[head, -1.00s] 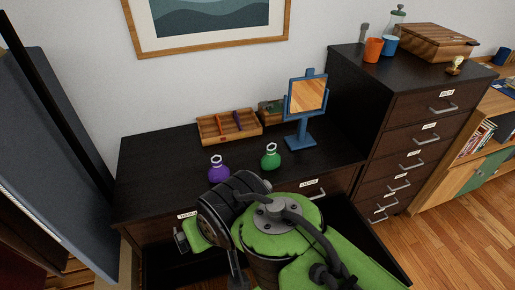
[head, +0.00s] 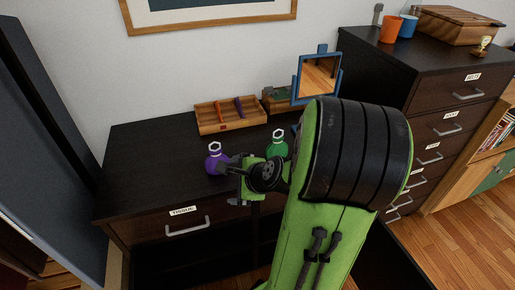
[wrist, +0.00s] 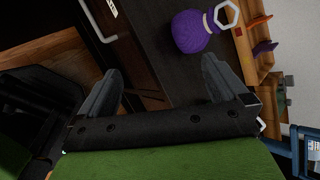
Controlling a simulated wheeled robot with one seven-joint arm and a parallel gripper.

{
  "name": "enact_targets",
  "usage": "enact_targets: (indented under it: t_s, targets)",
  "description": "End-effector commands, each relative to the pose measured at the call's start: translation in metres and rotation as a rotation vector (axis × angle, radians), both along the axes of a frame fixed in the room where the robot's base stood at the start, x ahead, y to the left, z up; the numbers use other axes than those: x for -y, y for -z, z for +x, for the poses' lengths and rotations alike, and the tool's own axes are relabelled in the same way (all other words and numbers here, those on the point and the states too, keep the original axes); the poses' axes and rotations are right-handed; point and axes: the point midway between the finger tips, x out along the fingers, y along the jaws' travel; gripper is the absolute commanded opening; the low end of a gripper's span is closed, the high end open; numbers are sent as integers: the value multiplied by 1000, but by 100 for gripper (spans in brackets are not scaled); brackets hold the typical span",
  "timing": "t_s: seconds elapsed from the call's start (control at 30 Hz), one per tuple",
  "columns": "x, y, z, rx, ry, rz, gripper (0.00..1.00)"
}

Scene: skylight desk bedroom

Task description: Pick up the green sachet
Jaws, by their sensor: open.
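The green sachet (head: 277,149), a small round pouch with a pale ring on top, stands on the dark desk in the head view, partly hidden by my arm. In the wrist view my gripper hides its place; a pale ring edge at the right may be its ring. A similar purple sachet (head: 213,162) stands to its left; it also shows beyond the fingers in the wrist view (wrist: 190,33). My gripper (wrist: 162,80) is open, with nothing between its fingers. In the head view it is over the desk's front, beside the purple sachet.
A wooden divided tray (head: 228,128) lies behind the sachets. A blue-framed mirror (head: 319,76) stands to the right, its base mostly hidden by my arm. A taller dark drawer cabinet (head: 440,85) stands at right. The desk's left part is clear.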

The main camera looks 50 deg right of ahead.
Motion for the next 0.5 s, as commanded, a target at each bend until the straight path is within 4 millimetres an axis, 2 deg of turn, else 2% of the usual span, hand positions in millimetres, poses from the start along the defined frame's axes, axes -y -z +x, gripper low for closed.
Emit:
enact_targets:
  t_s: [0.03, 0.1, 0.23, 0.3, 0.37, 0.5]
  targets:
    - [28, 19, -7, 87, 176, 127, 100]
    - [65, 25, -19, 239, 414, 302, 100]
    - [122, 22, -51, 511, 751, 558, 100]
    - [140, 18, -66, 610, 852, 636, 100]
    - [149, 15, -74, 658, 897, 675, 100]
    - [155, 7, -70, 684, 906, 701, 100]
